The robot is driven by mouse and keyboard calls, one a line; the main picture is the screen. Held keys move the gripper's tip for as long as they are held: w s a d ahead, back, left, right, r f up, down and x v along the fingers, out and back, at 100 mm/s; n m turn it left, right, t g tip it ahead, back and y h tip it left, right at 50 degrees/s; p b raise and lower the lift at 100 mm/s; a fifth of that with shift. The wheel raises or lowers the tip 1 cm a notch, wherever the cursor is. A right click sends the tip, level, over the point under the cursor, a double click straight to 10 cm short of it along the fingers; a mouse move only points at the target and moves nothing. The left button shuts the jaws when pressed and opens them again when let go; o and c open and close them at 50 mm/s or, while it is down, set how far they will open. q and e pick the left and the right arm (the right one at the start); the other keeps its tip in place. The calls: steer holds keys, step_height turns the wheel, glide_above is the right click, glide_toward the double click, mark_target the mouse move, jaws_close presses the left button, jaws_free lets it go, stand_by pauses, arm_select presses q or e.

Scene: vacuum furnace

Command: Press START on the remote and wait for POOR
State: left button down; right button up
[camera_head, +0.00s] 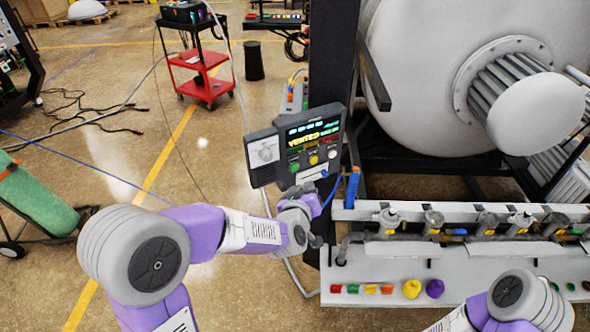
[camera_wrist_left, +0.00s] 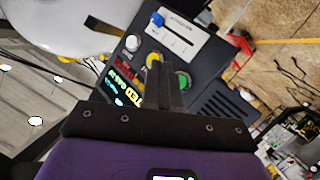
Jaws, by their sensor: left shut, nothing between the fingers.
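The remote (camera_head: 312,140) is a dark box beside the furnace frame. Its lit display reads VENTED in yellow, with smaller green-blue text above. Below it sit a green button (camera_head: 294,167), a yellow button (camera_head: 313,160) and a white button (camera_head: 332,153); their labels are too small to read. My left gripper (camera_head: 318,184) is just below these buttons, shut and empty. In the left wrist view its fingertips (camera_wrist_left: 158,66) appear between the yellow button (camera_wrist_left: 153,58) and green button (camera_wrist_left: 183,80); contact cannot be told. My right gripper is out of view.
The large pale furnace vessel (camera_head: 430,80) stands right of the remote. A valve manifold (camera_head: 460,222) and a panel with coloured knobs (camera_head: 470,270) lie below it.

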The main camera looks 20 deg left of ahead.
arm_select(q)
steer(key=shift+w+a+b, duration=0.55)
steer(key=shift+w+a, duration=1)
steer(key=shift+a, duration=0.1)
steer(key=shift+w+a, duration=0.1)
stand_by(0.8)
steer(key=shift+w+a, duration=0.2)
steer(key=shift+w+a+b, duration=0.25)
steer(key=shift+b, duration=0.15)
stand_by(0.7)
stand_by(0.3)
steer(key=shift+s+d, duration=0.55)
steer(key=shift+s+d, duration=0.1)
steer(key=shift+s+d+p, duration=0.7)
steer(key=shift+s+d, duration=0.95)
steer(key=shift+d, duration=0.05)
